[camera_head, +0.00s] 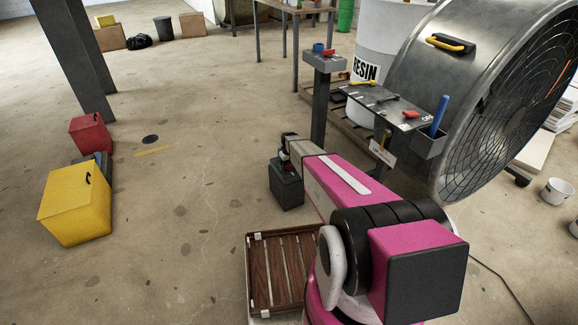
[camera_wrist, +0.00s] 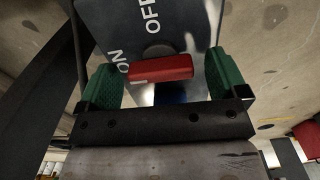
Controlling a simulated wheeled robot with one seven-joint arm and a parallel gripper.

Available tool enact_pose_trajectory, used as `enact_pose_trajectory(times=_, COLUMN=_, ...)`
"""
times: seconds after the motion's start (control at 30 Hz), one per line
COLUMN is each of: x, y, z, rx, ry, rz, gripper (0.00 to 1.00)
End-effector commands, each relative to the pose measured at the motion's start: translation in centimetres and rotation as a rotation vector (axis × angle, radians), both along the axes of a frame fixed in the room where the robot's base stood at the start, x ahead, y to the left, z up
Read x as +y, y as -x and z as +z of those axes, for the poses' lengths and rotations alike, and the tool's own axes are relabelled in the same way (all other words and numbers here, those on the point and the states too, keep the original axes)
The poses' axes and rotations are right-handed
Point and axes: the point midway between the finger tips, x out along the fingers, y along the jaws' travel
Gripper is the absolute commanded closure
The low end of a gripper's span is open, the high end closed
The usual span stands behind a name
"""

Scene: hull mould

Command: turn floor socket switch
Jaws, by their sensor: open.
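The red switch handle (camera_wrist: 162,68) shows in the wrist view on a grey plate (camera_wrist: 110,25) lettered ON and OFF. It lies crosswise between my two green fingertips, with ON beside its left end and OFF above it. My gripper (camera_wrist: 165,78) is open around the handle. A gap shows at the right finger; the left finger is close to the handle's end, and I cannot tell if they touch. In the head view, the dark floor box (camera_head: 287,187) stands beneath the end of my arm, which hides much of its top.
A wooden slatted tray (camera_head: 283,270) lies on the floor nearer me. A post with a small shelf (camera_head: 320,62) stands behind, with a metal panel (camera_head: 385,103) and large fan (camera_head: 480,90) to the right.

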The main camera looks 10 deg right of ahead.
Motion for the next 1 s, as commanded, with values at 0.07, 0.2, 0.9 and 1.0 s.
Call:
enact_pose_trajectory(times=0.07, x=0.0, y=0.0, z=0.03, rx=0.0, ry=0.0, rz=0.0, gripper=0.08)
enact_pose_trajectory(times=0.2, x=0.0, y=0.01, z=0.05, rx=0.0, ry=0.0, rz=0.0, gripper=0.41)
enact_pose_trajectory(times=0.9, x=0.0, y=0.0, z=0.09, rx=0.0, ry=0.0, rz=-0.2, gripper=0.58)
enact_pose_trajectory(times=1.0, x=0.0, y=0.0, z=0.1, rx=0.0, ry=0.0, rz=-0.288, gripper=0.58)
